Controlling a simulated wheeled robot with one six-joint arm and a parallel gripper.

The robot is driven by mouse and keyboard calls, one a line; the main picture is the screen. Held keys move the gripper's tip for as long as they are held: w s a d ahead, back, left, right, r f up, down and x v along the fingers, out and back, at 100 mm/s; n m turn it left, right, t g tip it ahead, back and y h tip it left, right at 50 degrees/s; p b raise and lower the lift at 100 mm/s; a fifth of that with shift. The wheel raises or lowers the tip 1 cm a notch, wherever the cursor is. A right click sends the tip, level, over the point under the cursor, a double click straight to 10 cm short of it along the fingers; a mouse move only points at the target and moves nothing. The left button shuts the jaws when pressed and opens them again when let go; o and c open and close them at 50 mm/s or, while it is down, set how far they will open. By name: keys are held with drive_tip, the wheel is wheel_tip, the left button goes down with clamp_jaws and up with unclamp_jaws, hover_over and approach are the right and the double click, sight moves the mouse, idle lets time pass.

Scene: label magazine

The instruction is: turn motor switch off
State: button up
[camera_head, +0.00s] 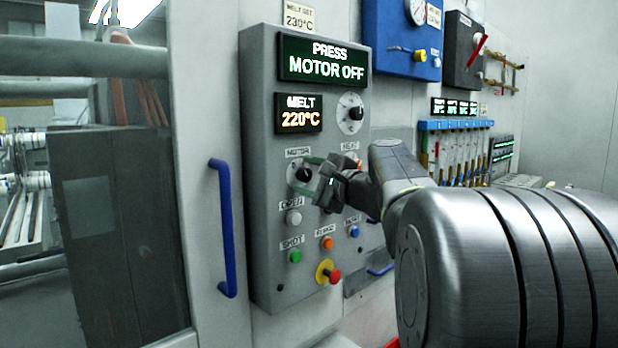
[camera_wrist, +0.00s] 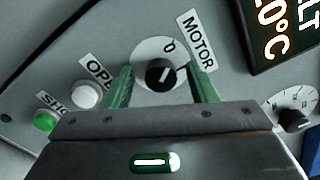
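The motor switch (camera_head: 304,174) is a black rotary knob on a pale round plate, under a MOTOR label on the grey control panel (camera_head: 259,150). In the wrist view the knob (camera_wrist: 162,74) sits between the two green fingers of my gripper (camera_wrist: 163,88), which are apart, with a gap visible on each side. The white mark on the knob does not point at the 0 on the plate. In the head view my gripper (camera_head: 312,174) is at the switch and partly covers its plate. The upper display (camera_head: 323,60) reads PRESS MOTOR OFF.
Below the switch are a white OPEN button (camera_head: 294,217), a green SHOT button (camera_head: 295,257), orange (camera_head: 327,243) and blue (camera_head: 354,231) buttons, and a red emergency knob (camera_head: 335,276). Another dial (camera_head: 350,113) is at upper right. A blue door handle (camera_head: 223,228) stands left of the panel.

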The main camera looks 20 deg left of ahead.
drive_tip(key=b+v, duration=0.1)
drive_tip(key=v, duration=1.2)
drive_tip(key=shift+d, duration=0.4)
drive_tip(key=shift+s, duration=0.15)
drive_tip(key=p+x, duration=0.1)
drive_tip(key=x, duration=1.3)
drive_tip(key=shift+s+d, duration=0.1)
